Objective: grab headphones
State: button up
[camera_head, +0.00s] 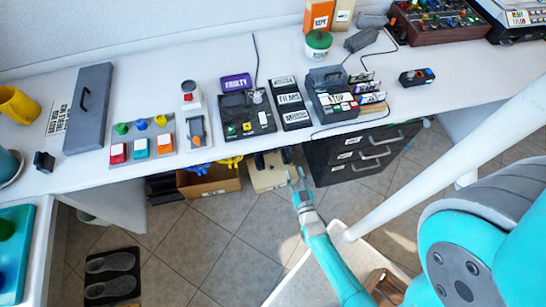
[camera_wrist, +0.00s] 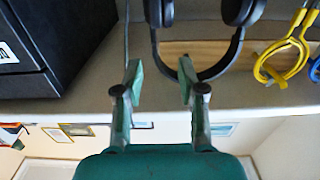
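The black headphones (camera_wrist: 222,66) are at the top of the wrist view. Two dark ear cups show at the upper edge, and the headband curves down towards my fingers. In the head view the headphones (camera_head: 287,155) are small dark shapes by the table's front edge, partly hidden by it. My gripper (camera_wrist: 160,77) is open, with nothing held between its fingers. The right fingertip overlaps the headband in the wrist view; I cannot tell whether they touch. In the head view my gripper (camera_head: 294,177) is just below the headphones, in front of a beige box.
A dark drawer cabinet (camera_head: 360,152) stands right of my gripper under the white table (camera_head: 225,70). Yellow-handled tools (camera_head: 230,162) and a cardboard box (camera_head: 210,182) are to the left. Several devices crowd the tabletop.

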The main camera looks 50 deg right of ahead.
aim_at(290, 151)
jog(key=shift+s+d+x, duration=0.1)
jog(key=shift+d+x, duration=0.05)
jog(key=shift+x, duration=2.65)
jog(key=shift+s+d+x, duration=0.1)
jog(key=shift+d+x, duration=0.1)
jog(key=shift+x, duration=2.6)
grip_shut()
